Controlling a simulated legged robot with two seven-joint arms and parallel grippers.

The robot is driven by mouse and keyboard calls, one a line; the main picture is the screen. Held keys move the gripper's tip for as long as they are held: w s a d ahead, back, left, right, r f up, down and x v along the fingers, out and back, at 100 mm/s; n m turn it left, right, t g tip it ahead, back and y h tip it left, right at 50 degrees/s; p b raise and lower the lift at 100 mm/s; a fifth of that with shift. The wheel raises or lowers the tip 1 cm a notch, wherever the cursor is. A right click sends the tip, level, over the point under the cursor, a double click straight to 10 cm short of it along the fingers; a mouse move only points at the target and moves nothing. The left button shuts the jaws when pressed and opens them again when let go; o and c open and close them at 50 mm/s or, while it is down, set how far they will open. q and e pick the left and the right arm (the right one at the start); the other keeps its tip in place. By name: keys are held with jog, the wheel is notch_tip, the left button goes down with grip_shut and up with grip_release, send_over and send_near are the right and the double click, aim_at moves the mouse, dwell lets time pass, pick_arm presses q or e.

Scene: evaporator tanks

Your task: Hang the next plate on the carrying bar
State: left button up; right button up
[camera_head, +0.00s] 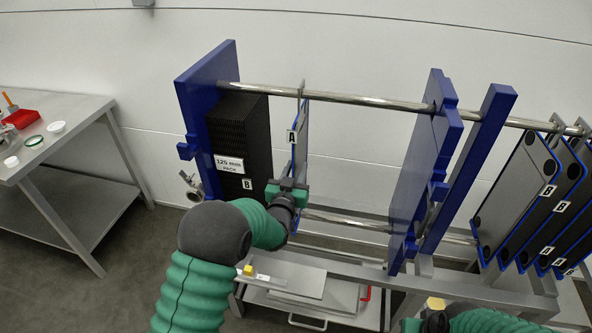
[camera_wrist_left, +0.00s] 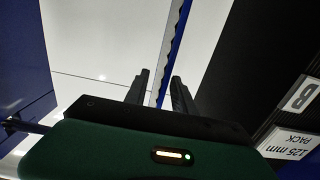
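A thin blue-edged plate marked A (camera_head: 301,130) hangs upright from the upper carrying bar (camera_head: 350,98), a short way right of the black plate pack. My left gripper (camera_head: 288,187) is at the plate's near edge. In the left wrist view, the plate's wavy edge (camera_wrist_left: 171,60) runs between the two fingers (camera_wrist_left: 160,90), which stand apart with gaps beside it. Several more plates (camera_head: 515,190), marked A and B, hang on the bar at the far right. My right arm shows at the bottom right, with its gripper mostly cut off.
The black pack (camera_head: 240,135), labelled 125 mm and B, stands against the left blue end plate (camera_head: 190,105). Blue uprights (camera_head: 430,165) stand between the open bar span and the hanging plates. A steel table (camera_head: 70,110) with small items is at left.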

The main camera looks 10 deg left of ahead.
pick_arm(q)
jog(key=s+b, duration=0.3)
jog(key=s, duration=1.4)
jog(key=s+a+f+g, duration=0.4)
jog(key=s+f+g, duration=0.2)
jog(key=f+g, duration=0.15)
jog(key=s+a+f+g, duration=0.1)
jog(key=s+g, duration=0.3)
jog(key=s, duration=0.4)
jog(key=s+a+f+g+y, duration=0.1)
jog(key=s+f+g, duration=0.2)
jog(key=s, duration=0.5)
jog(key=shift+a+n+g, duration=0.15)
jog(key=shift+n+g, duration=0.15)
jog(key=shift+g, duration=0.05)
jog(key=shift+f, duration=0.1)
